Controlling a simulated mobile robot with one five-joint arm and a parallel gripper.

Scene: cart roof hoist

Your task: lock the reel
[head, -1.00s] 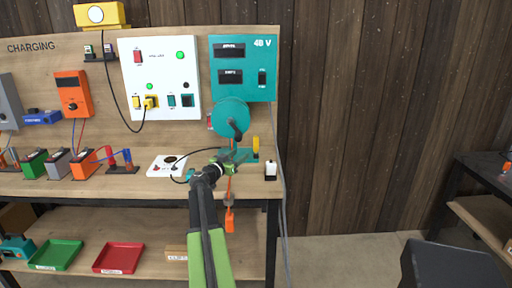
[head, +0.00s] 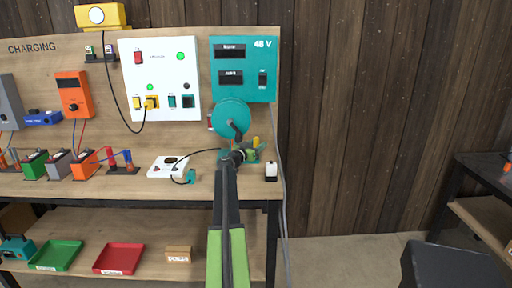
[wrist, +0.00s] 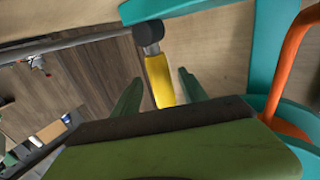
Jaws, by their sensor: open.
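The teal reel (head: 230,117) with a dark crank is on the bench's back panel, below the 48 V panel. A yellow lever (head: 256,142) stands at the reel's lower right, partly hidden by my gripper (head: 249,153). In the wrist view the yellow lever (wrist: 160,82) has a dark round end and shows between my two green fingers, at my gripper (wrist: 158,75). The fingers are apart, with gaps visible on both sides of the lever. Teal reel parts (wrist: 265,45) and an orange cord (wrist: 285,65) are close on the right in the wrist view.
A white-topped small item (head: 271,171) stands on the bench just right of my gripper. A white socket block (head: 168,166) with a black cable lies left. A grey cable hangs down the bench's right edge.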

